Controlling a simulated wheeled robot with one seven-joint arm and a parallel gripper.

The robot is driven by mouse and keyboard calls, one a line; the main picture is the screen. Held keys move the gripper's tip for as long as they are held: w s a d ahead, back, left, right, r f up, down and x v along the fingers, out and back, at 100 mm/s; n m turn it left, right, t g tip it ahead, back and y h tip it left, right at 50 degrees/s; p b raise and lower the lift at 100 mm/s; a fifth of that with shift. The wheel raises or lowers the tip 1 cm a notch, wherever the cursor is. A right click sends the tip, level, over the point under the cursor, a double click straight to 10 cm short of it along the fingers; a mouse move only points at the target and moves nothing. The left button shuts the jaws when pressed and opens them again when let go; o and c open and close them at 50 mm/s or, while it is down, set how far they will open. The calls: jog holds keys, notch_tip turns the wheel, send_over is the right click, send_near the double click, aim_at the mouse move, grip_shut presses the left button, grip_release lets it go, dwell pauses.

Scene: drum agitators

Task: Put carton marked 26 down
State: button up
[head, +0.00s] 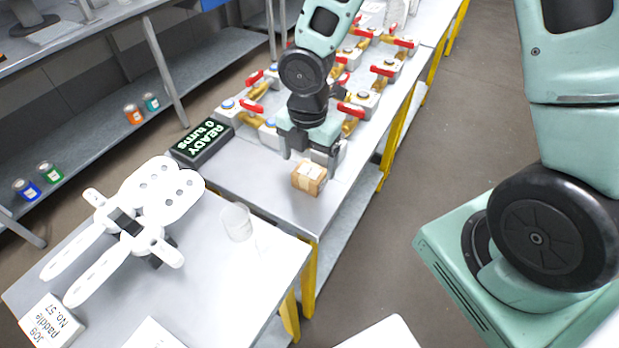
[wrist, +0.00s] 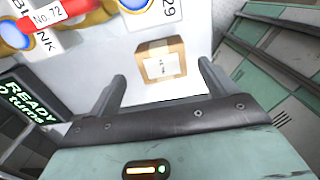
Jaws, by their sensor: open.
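A small brown carton (head: 309,178) with a pale label stands on the grey bench near its front right corner. It also shows in the wrist view (wrist: 161,62), just beyond and between my two fingertips; its label is too small to read. My gripper (head: 308,160) is open and empty, pointing down close behind the carton in the head view. In the wrist view the fingers of my gripper (wrist: 161,78) are spread wide, with clear gaps to the carton.
Valves with red handles (head: 383,71) fill the bench behind my gripper. A black display (head: 202,141) reading "READY 0 turns" stands to the left. A nearer table (head: 215,285) holds a white paddle-shaped thing (head: 160,190) and a clear cup (head: 237,222). Bare bench surrounds the carton's front and left.

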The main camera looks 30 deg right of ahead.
aim_at(309, 171)
notch_tip(309, 171, down, 5)
jog(key=shift+s+d+f, duration=0.1)
jog(key=shift+s, duration=0.05)
jog(key=c, duration=1.2)
